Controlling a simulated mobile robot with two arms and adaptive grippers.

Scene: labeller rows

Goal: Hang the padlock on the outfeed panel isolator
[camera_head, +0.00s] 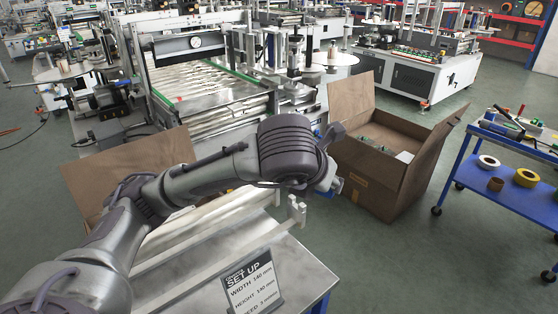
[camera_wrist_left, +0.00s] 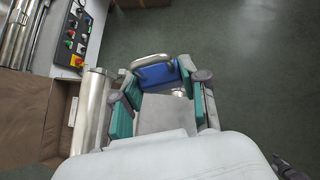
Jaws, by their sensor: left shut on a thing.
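In the left wrist view a padlock (camera_wrist_left: 158,76) with a blue body and a bright metal shackle sits between the teal-padded fingers of my left gripper (camera_wrist_left: 160,90). The gripper is shut on its body, and the shackle points away from the palm. A dark control panel (camera_wrist_left: 84,35) with several coloured buttons is at the upper left, apart from the padlock. A red and yellow control (camera_wrist_left: 77,61) is at its lower end; I cannot tell for sure that it is the isolator.
A metal cylinder (camera_wrist_left: 92,110) stands left of the gripper in the wrist view. An open cardboard box (camera_head: 370,177) sits right of my wrist in the head view. A blue cart (camera_head: 500,184) with tape rolls stands farther right. Open floor lies between them.

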